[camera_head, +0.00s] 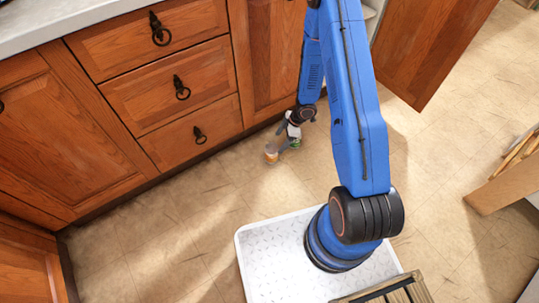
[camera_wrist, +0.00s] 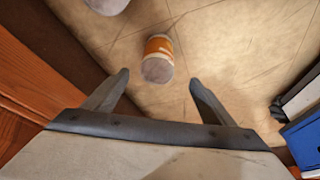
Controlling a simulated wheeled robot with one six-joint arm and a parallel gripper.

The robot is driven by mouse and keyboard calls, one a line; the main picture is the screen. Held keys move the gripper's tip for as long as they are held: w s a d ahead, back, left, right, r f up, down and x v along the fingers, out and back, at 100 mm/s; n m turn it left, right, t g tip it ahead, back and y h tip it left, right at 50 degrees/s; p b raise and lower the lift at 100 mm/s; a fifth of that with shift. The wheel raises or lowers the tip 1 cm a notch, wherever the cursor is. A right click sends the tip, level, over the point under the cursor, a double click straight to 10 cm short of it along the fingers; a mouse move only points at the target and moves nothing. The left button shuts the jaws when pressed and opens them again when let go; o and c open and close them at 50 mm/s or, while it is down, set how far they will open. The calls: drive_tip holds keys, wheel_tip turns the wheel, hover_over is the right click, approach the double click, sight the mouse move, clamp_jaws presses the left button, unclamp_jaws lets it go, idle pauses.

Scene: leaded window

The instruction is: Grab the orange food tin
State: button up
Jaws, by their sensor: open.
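In the wrist view the orange food tin (camera_wrist: 158,58) stands on the tan floor, a small can with an orange label and a pale grey top. My gripper (camera_wrist: 157,80) is open, and its two dark fingers reach toward the tin with nothing between them. The tin appears just beyond the fingertips, roughly centred between them. In the head view the tin (camera_head: 271,152) is small on the floor near the cabinets. My gripper (camera_head: 283,148) is beside it there, too small to show the fingers clearly.
A pale round object (camera_wrist: 106,4) is cut off at the wrist view's top edge. Wooden cabinets with drawers (camera_head: 172,85) stand close behind and left of the tin. A cabinet door (camera_head: 432,40) hangs open at upper right.

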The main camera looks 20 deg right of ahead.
sight(274, 149)
drive_tip(key=x, duration=0.9)
drive_tip(key=shift+f, duration=0.3)
drive_tip(key=shift+w+x, duration=0.15)
drive_tip(key=shift+x, duration=1.35)
drive_tip(key=shift+w+x, duration=0.2)
drive_tip(key=shift+x, duration=1.3)
drive_tip(key=shift+r, duration=0.1)
drive_tip(key=c, duration=1.5)
drive_tip(key=shift+r, duration=0.1)
